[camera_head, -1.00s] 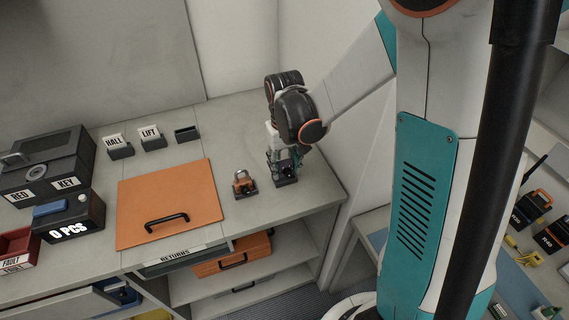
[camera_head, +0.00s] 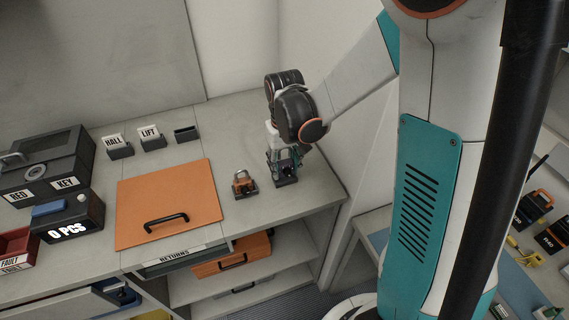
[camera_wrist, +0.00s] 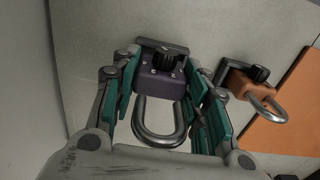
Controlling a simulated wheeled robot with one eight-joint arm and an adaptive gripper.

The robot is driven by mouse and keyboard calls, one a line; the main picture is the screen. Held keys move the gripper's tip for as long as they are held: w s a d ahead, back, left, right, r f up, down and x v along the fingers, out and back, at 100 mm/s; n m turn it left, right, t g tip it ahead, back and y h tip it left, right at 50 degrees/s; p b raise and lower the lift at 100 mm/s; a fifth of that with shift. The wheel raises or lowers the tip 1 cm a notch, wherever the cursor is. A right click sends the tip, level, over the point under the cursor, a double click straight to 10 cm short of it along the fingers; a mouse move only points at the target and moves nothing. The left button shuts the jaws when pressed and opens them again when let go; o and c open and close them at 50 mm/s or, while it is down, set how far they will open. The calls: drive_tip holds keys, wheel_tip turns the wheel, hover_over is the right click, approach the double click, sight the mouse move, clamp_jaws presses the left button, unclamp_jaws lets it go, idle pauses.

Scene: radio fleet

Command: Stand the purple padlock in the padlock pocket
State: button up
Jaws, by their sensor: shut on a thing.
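The purple padlock (camera_wrist: 160,87) is between the two fingers of my gripper (camera_wrist: 166,110), with its steel shackle toward the wrist camera. Its far end is at a dark pocket (camera_wrist: 163,46) on the counter. I cannot tell whether it is fully seated in it. In the head view my gripper (camera_head: 284,160) points down over the dark pocket (camera_head: 286,182) near the counter's right end, and the padlock is mostly hidden by the fingers. The gripper is shut on the padlock.
An orange padlock (camera_head: 243,181) stands in its own dark holder just left of my gripper; it also shows in the wrist view (camera_wrist: 246,86). An orange panel with a black handle (camera_head: 168,200) lies further left. HALL (camera_head: 117,145) and LIFT (camera_head: 152,137) holders stand behind.

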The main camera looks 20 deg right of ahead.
drive_tip(key=shift+f+b, duration=1.05)
drive_tip(key=shift+f, duration=0.15)
drive_tip(key=o, duration=1.5)
drive_tip(key=shift+o, duration=0.2)
wheel_tip(320, 180, up, 12)
drive_tip(key=shift+s+r, duration=0.1)
drive_tip(key=s+r+t, duration=0.2)
drive_tip(key=s+t, duration=0.1)
drive_tip(key=s, duration=0.4)
drive_tip(key=s+r+t, duration=0.2)
drive_tip(key=s+t, duration=0.2)
drive_tip(key=s, duration=0.3)
drive_tip(key=shift+s+r+b, duration=0.35)
drive_tip(key=shift+s+r, duration=0.05)
